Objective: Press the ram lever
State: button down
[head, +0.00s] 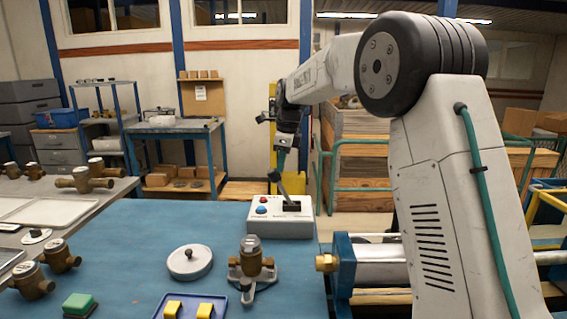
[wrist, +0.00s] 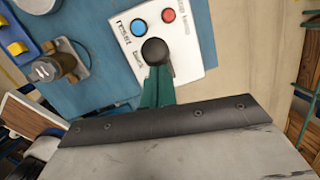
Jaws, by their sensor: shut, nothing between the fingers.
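A white control box (head: 280,217) stands on the blue bench mat, with a red button, a blue button and a black slot on top. The ram lever (head: 283,188) rises from the slot and leans to the left, with a dark knob at its top. In the wrist view the round black knob (wrist: 155,51) stands over the box (wrist: 185,40), right by the fingertips. My gripper (head: 281,160) is just above the knob, its green fingers (wrist: 158,88) shut and empty, pointing down. I cannot tell whether they touch the knob.
A brass meter on a stand (head: 251,266), a round white lid (head: 189,262) and a blue tray (head: 190,307) with yellow blocks lie in front of the box. A fixture with a brass fitting (head: 326,263) is at the right. The mat left of the box is clear.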

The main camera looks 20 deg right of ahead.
jog(key=shift+w+a, duration=0.1)
jog(key=shift+a, duration=0.3)
jog(key=s+d+r, duration=0.1)
jog(key=r, duration=0.5)
jog(key=s+d+r, duration=0.2)
jog(key=r, duration=0.4)
jog(key=shift+d+r, duration=0.25)
jog(key=shift+d, duration=0.05)
jog(key=shift+s, duration=0.1)
